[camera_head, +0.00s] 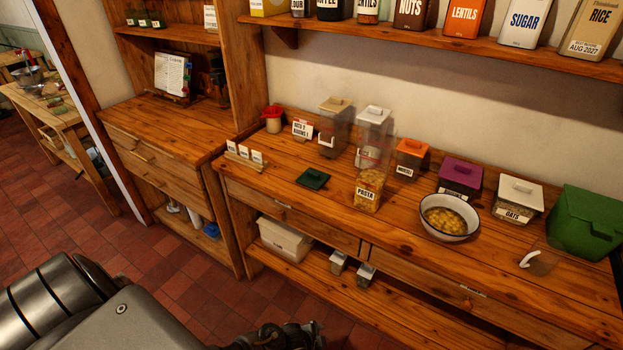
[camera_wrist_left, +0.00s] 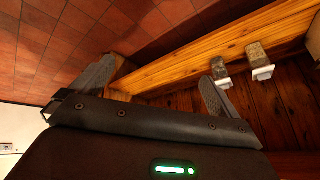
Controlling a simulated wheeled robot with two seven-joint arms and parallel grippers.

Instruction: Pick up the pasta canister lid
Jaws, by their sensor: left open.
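The pasta canister (camera_head: 368,190) is clear, labelled PASTA, and stands upright on the wooden counter with pasta inside. A dark green square lid (camera_head: 313,178) with a raised grip lies flat on the counter to its left, apart from it. The canister's top shows no coloured lid on it. My left gripper (camera_head: 290,338) is at the bottom edge of the head view, in front of and below the counter, far from the lid. In the left wrist view my left gripper (camera_wrist_left: 155,88) has its fingers spread with nothing between them. My right gripper is not seen.
Behind the lid stand tall clear canisters (camera_head: 334,125). Small white cards (camera_head: 244,154) in a holder are to its left. A white bowl (camera_head: 448,217) of food and a green bin (camera_head: 586,223) are to the right. Bare counter lies in front of the lid.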

